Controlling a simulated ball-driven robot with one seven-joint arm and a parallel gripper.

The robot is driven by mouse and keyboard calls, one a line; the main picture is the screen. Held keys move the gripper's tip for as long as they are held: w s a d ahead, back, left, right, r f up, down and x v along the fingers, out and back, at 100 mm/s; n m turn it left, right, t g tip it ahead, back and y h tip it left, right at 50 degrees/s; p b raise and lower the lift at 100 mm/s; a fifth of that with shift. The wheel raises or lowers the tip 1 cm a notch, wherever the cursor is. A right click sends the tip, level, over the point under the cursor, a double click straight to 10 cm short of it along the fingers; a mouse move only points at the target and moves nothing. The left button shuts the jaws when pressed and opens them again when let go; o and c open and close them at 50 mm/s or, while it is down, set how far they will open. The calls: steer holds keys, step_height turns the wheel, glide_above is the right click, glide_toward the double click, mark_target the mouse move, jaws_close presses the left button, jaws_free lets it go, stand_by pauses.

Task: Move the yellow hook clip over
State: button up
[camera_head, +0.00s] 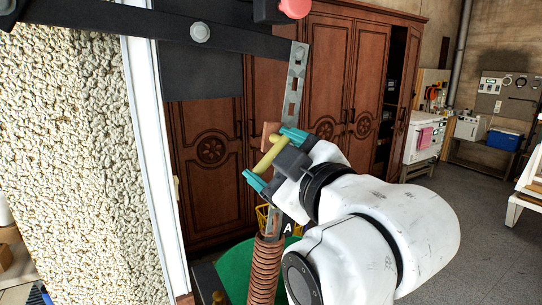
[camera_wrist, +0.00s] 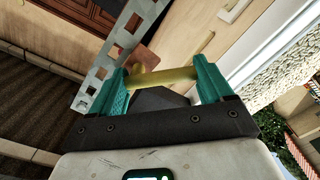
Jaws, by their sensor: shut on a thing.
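My gripper (camera_head: 273,157) has teal fingers and is shut on the yellow hook clip (camera_head: 268,159), in the middle of the head view. In the wrist view the clip (camera_wrist: 165,78) is a yellow bar spanning the gap between the two teal fingers (camera_wrist: 162,80). A grey perforated metal strip (camera_head: 295,80) hangs from a dark bar above, beside the clip. A reddish-brown block (camera_head: 269,133) is by the strip, just above the clip. I cannot tell whether the clip touches the strip. Where the strip runs down, my gripper hides part of it.
A dark bar (camera_head: 130,20) crosses the top left. A stucco wall (camera_head: 75,150) is left; wooden cabinets (camera_head: 330,80) stand behind.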

steer(key=shift+w+d+f+n+b, duration=0.15)
steer(key=shift+n+b, duration=0.2)
steer(key=shift+n, duration=0.95)
steer(key=shift+w+d+f+n+b, duration=0.1)
steer(key=shift+d+n+b, duration=0.15)
steer(key=shift+n, duration=1.05)
steer(key=shift+w+d+f+n+b, duration=0.15)
steer(key=shift+n+b, duration=0.25)
steer(key=shift+n, duration=0.9)
steer(key=o, duration=0.8)
steer(key=shift+a, duration=0.15)
steer(key=shift+o, duration=0.8)
steer(key=shift+d, duration=0.25)
steer(key=b+v, duration=0.2)
steer(key=v, duration=0.8)
steer(key=shift+s, duration=0.4)
steer(key=shift+d+r, duration=0.1)
steer(key=shift+d, duration=0.05)
